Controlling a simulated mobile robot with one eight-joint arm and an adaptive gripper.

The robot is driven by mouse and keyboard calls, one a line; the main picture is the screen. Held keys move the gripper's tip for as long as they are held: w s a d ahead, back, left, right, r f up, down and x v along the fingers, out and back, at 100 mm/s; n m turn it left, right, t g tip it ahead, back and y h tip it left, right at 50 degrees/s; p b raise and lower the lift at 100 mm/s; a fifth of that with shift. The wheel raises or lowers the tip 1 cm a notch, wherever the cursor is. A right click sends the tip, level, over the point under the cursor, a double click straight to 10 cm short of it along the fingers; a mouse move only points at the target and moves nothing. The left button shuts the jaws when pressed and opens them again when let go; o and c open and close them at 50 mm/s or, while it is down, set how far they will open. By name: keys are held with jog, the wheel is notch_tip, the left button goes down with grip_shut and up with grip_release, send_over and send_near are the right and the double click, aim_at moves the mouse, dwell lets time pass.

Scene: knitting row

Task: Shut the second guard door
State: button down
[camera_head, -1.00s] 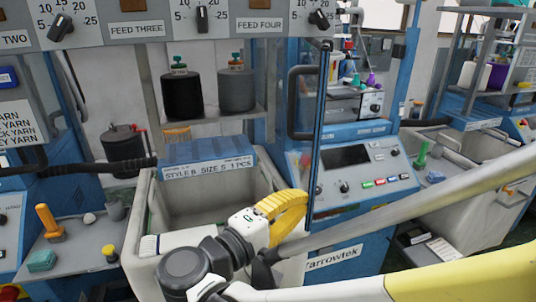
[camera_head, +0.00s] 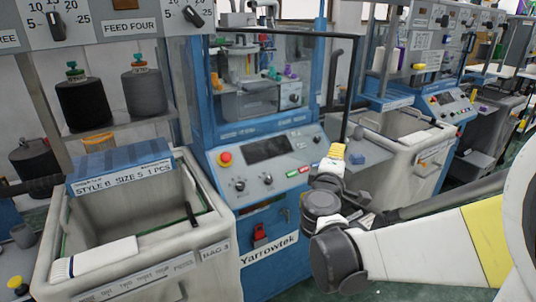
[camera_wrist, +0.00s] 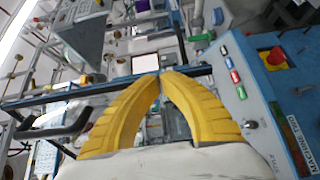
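The guard door (camera_head: 346,100) is a clear panel in a thin dark frame on the blue Yarrowtek machine (camera_head: 205,110). In the head view its top bar runs across the machine front and its free edge stands out past the right pillar, so it looks partly open. My gripper (camera_head: 337,150) has yellow fingers and is near the lower end of that edge. In the wrist view the fingertips (camera_wrist: 163,74) meet, with nothing visible between them. A blue door bar (camera_wrist: 90,92) passes behind them, with a black handle (camera_wrist: 52,124) to the left. Contact cannot be told.
The control panel (camera_head: 270,160) with buttons and a red knob is below the opening. A pale bin (camera_head: 215,255) stands at front left, another bin (camera_head: 400,160) at right. Yarn cones (camera_head: 145,92) stand on a shelf at left. More machines line the right.

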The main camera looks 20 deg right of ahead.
jog(key=a+x, duration=0.1)
jog(key=x, duration=2.2)
jog(key=w+d+n+t+y+p, duration=0.1)
jog(key=w+d+n+t+y, duration=0.1)
jog(key=w, duration=0.9)
jog(key=w+d+n+t+y+p, duration=0.1)
jog(key=w+n+y, duration=0.3)
jog(key=w, duration=0.7)
jog(key=shift+w+d+t+y+p, duration=0.4)
jog(key=shift+d+t+y, duration=0.15)
jog(key=shift+y, duration=0.85)
jog(key=shift+s, duration=0.1)
